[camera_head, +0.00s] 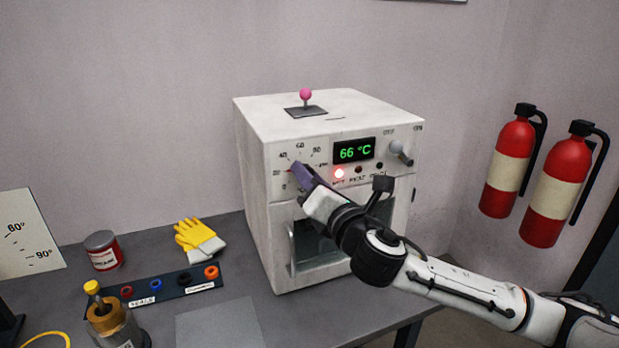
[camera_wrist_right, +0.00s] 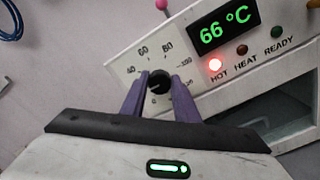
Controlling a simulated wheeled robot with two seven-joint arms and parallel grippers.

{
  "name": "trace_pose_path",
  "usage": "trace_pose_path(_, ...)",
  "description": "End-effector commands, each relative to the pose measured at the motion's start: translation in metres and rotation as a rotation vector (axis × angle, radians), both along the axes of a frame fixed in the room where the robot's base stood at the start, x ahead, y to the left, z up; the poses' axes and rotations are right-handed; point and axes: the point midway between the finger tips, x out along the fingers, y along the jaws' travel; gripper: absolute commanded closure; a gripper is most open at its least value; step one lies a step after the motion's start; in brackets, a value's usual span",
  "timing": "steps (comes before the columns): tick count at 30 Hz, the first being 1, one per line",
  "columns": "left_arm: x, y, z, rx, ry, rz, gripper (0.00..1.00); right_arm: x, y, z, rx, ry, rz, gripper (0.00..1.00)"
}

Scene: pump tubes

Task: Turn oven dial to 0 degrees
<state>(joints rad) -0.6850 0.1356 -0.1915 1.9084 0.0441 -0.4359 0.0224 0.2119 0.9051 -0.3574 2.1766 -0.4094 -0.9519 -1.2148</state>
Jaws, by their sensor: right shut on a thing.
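The white oven (camera_head: 262,200) stands on the grey table. Its display (camera_head: 354,150) reads 66 °C in green, and the red lamp labelled HOT (camera_head: 339,174) is lit. The black dial (camera_wrist_right: 159,81) shows in the right wrist view between the purple fingers of my right gripper (camera_wrist_right: 160,88), which is shut on it. In the head view the right gripper (camera_head: 302,174) covers most of the dial, and scale numbers show around it. I cannot tell exactly where the dial points. My left gripper is not in view.
A switch knob (camera_head: 397,148) sits at the oven's upper right, and a pink-knobbed lever (camera_head: 306,96) on its top. Yellow gloves (camera_head: 197,238), a red can (camera_head: 103,250) and a rack of coloured rings (camera_head: 165,287) lie left on the table. Fire extinguishers (camera_head: 509,165) hang at the right.

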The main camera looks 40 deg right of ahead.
Motion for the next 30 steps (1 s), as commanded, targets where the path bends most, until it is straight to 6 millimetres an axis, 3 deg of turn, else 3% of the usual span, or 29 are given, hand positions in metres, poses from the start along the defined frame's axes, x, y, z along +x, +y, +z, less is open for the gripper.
trace_pose_path(18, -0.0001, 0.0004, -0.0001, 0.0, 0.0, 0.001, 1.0, 0.0005, 0.0003, 0.0025, -0.558, 0.132, -0.001, 0.95)
trace_pose_path(30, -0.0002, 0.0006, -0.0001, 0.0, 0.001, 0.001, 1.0, 0.0005, 0.0008, 0.0024, -0.787, 0.188, -0.002, 0.95)
